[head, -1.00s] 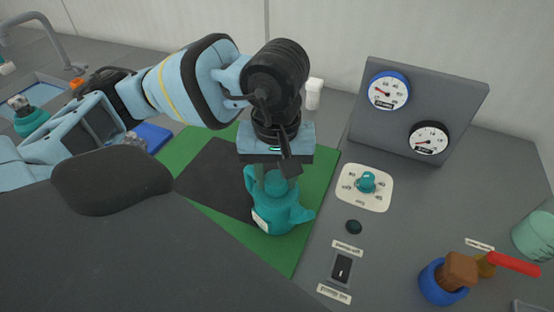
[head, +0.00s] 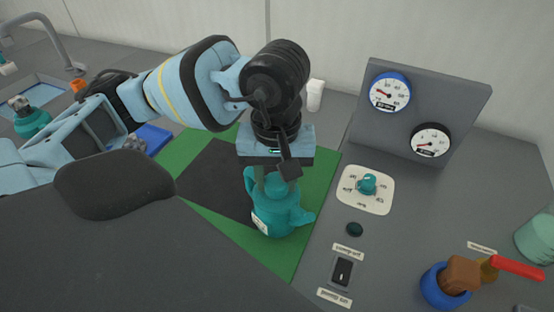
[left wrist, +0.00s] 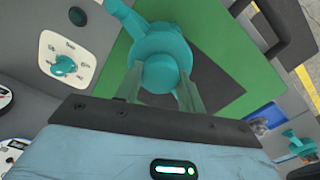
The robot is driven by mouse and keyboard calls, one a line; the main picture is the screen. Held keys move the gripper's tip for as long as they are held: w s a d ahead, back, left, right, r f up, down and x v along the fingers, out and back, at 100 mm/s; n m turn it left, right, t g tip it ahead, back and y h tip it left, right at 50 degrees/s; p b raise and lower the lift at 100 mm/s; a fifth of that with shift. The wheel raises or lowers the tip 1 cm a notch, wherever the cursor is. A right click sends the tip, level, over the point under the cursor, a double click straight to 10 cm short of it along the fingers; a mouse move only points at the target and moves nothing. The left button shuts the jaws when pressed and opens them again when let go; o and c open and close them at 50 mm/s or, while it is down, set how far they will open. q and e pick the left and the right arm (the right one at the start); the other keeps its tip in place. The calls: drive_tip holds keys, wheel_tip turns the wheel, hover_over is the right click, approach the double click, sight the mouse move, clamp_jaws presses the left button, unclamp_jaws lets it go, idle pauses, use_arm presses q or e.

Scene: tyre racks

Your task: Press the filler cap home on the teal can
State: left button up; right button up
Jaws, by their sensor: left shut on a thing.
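The teal can (head: 277,215) stands upright on the green mat, its spout pointing right and its handle at the left. My left gripper (head: 272,186) points straight down over the can's top and is shut on the filler cap. In the left wrist view the round teal cap (left wrist: 160,73) sits between the two fingertips (left wrist: 161,85), above the can body (left wrist: 160,40). The gripper hides the joint between cap and can, so I cannot tell how deep the cap sits. My right gripper is not in view.
The green mat (head: 318,180) carries a dark panel. To the right are a dial plate (head: 380,201), a dark round button (head: 355,229), a rocker switch (head: 342,271) and a gauge board (head: 405,130).

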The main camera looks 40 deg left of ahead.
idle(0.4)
use_arm(q)
drive_tip(key=o, duration=1)
drive_tip(key=shift+o, duration=0.6)
drive_tip(key=o, duration=0.4)
drive_tip(key=shift+r, duration=0.1)
drive_tip(key=shift+r+p, duration=1.25)
drive_tip(key=shift+r, duration=2.2)
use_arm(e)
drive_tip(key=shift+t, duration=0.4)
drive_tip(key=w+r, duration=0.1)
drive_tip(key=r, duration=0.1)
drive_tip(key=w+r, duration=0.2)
use_arm(q)
drive_tip(key=shift+c, duration=0.5)
